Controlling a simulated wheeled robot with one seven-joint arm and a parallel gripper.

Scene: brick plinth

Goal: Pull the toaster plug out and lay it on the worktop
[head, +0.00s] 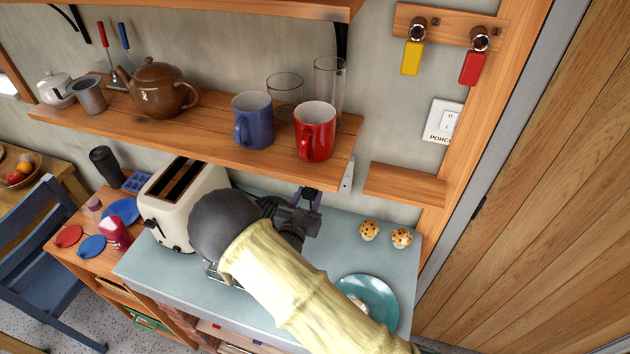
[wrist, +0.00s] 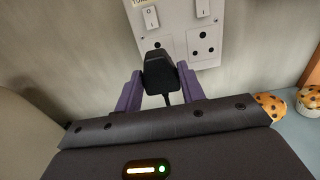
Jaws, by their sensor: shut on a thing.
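The black toaster plug (wrist: 158,68) is between the purple fingers of my gripper (wrist: 160,78) in the wrist view, and the gripper is shut on it. Its cord hangs down between the fingers. The white double socket (wrist: 182,38) on the wall is right behind the plug. The plug covers part of the left outlet; I cannot tell whether its pins are still in. In the head view my gripper (head: 309,200) is under the shelf's right end, and the plug is hidden. The cream toaster (head: 165,222) stands on the grey-blue worktop (head: 345,245), left of my arm.
A shelf (head: 200,128) with mugs, glasses and a teapot hangs above the gripper. Two muffins (head: 385,235) and a teal plate (head: 378,293) are on the worktop's right part. Bare worktop shows between the gripper and the muffins. A small wooden ledge (head: 405,185) is on the wall.

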